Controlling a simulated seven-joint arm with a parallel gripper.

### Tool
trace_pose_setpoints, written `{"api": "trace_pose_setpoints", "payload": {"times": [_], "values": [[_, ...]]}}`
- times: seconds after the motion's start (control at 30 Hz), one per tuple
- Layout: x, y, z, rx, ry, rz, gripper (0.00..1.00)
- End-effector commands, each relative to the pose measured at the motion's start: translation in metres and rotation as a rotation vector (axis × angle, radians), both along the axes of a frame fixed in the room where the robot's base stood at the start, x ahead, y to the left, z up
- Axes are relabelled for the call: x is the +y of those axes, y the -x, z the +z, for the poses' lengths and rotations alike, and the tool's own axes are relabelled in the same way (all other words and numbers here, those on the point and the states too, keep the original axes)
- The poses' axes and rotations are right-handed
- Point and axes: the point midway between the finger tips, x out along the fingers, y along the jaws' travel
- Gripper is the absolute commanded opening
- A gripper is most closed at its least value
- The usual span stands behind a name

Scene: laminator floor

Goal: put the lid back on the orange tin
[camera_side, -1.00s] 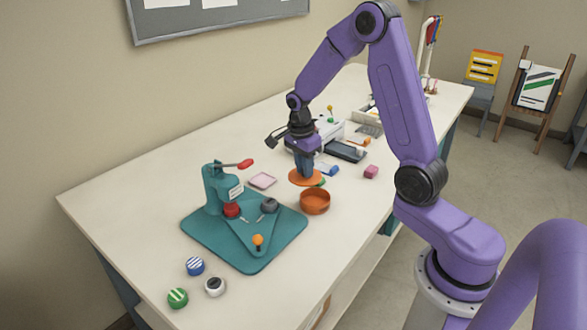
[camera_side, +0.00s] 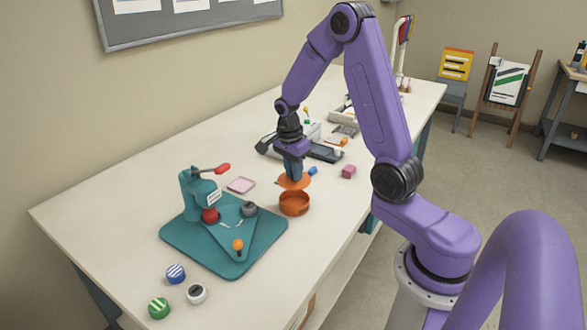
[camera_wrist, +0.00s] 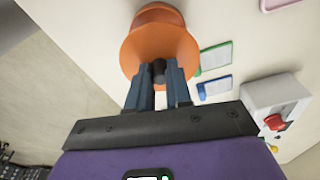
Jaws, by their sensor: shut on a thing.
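The orange tin (camera_side: 294,206) stands open on the table, its round rim facing up. The orange lid (camera_side: 293,183) is held just above it, over its far side, and seems apart from the rim; it looks a little tilted. My gripper (camera_side: 294,176) points down and is shut on the lid's knob. In the wrist view the dark knob (camera_wrist: 158,70) sits between my two fingertips (camera_wrist: 159,82). The lid (camera_wrist: 150,45) spreads beyond them there and hides much of the tin (camera_wrist: 158,12).
A teal base (camera_side: 190,244) with a press having a red handle (camera_side: 222,169) lies left of the tin. A pink tray (camera_side: 241,185) lies between. A pink block (camera_side: 348,171) stands to the right. Several round badges lie at the front left.

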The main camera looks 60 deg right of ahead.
Motion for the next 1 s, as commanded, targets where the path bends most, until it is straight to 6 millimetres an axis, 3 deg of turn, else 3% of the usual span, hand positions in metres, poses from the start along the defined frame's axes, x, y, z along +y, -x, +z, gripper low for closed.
{"api": "trace_pose_setpoints", "payload": {"times": [0.6,1.0], "values": [[0.000,0.001,-0.049,0.003,-0.001,0.001,0.00],[0.001,0.000,-0.057,0.000,-0.001,-0.001,0.00]]}}
